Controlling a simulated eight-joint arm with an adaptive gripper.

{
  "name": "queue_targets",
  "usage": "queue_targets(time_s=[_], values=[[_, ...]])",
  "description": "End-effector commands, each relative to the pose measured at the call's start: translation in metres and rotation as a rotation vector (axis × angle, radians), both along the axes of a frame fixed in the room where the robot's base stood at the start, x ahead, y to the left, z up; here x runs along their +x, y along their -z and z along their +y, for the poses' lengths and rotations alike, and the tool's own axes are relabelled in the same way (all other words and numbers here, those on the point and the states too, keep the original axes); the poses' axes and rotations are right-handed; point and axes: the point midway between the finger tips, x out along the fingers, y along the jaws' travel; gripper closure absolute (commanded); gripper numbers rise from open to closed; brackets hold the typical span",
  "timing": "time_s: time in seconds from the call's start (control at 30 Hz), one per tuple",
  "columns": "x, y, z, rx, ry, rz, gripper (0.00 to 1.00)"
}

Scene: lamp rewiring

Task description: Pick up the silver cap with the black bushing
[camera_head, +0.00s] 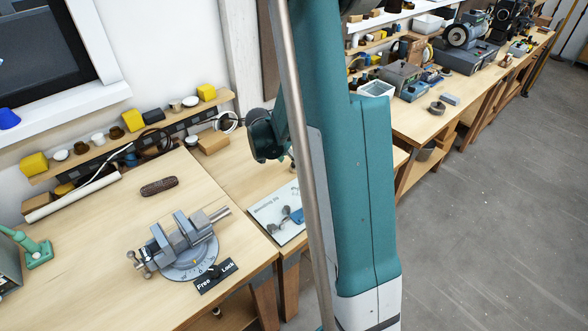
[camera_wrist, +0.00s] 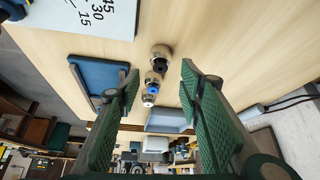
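In the wrist view, a rounded silver cap with a dark centre (camera_wrist: 160,54) stands on the wooden table top, ahead of my fingers. It looks like the silver cap with the black bushing. Close to it are a similar metal cap (camera_wrist: 152,77) with a blue part (camera_wrist: 154,89), and a small whitish metal piece (camera_wrist: 148,100). My gripper (camera_wrist: 159,76) is open, its two green ridged fingers wide apart with these parts showing between them. Nothing is held. In the head view my teal arm hides the gripper and these caps.
In the wrist view, a blue tray (camera_wrist: 86,72) lies left of the caps and a grey-blue box (camera_wrist: 168,122) beyond them. A printed card (camera_wrist: 95,14) lies at the upper left. In the head view, a grey vise (camera_head: 184,245) stands on the left bench beside a brown cylinder (camera_head: 159,186).

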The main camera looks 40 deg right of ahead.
Motion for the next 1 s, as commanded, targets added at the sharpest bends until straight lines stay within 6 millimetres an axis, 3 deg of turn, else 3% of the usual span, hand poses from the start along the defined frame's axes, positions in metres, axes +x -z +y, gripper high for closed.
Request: queue_targets(time_s=[0.27, 1.0], values=[[0.001, 0.003, -0.002, 0.000, 0.000, 0.000, 0.63], [0.005, 0.045, -0.024, 0.000, 0.000, 0.000, 0.63]])
